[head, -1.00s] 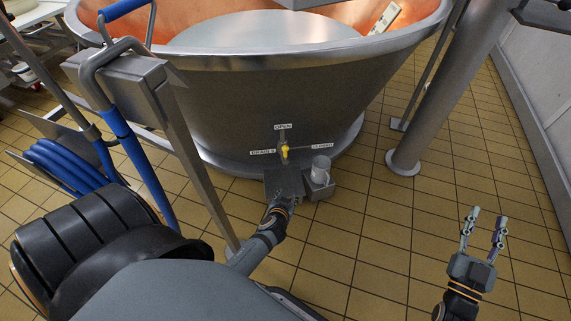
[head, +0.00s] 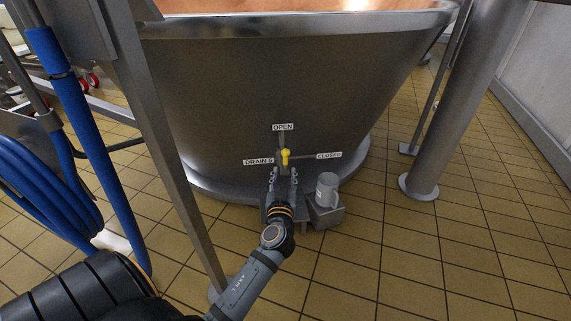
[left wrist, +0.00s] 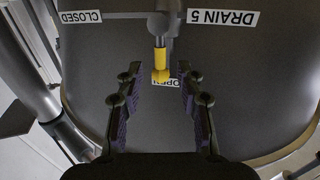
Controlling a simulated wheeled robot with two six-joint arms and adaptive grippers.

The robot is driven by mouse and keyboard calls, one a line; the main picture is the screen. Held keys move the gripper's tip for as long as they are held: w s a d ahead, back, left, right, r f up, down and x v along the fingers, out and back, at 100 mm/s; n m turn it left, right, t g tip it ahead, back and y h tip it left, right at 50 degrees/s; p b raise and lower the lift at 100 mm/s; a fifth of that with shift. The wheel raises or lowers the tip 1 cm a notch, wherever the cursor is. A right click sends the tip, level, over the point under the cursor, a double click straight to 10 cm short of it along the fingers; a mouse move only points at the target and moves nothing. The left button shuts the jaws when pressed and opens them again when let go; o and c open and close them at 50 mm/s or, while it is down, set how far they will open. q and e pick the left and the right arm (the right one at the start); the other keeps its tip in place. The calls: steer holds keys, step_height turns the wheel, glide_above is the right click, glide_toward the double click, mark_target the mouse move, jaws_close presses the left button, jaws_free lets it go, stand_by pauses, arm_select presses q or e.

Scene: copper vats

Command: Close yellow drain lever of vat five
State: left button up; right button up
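The yellow drain lever (head: 285,156) sits low on the front of the steel vat (head: 270,95). Labels around it read OPEN (head: 283,127), DRAIN 5 (head: 258,161) and CLOSED (head: 329,155). In the left wrist view, which is upside down, the lever (left wrist: 160,62) points from its pivot toward the partly hidden OPEN label. My left gripper (head: 284,171) is open and empty just below the lever. In the left wrist view the lever's tip appears between the spread fingertips (left wrist: 159,73); I see no contact. My right gripper is out of view.
A steel post (head: 455,110) stands at right. A slanted metal leg (head: 165,150) and coiled blue hose (head: 45,190) are at left. Tiled floor at lower right is clear.

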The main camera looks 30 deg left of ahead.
mark_target(285, 163)
arm_select(q)
steer(key=b+x, duration=0.1)
steer(key=x, duration=0.6)
jaws_close()
steer(key=shift+f, duration=0.1)
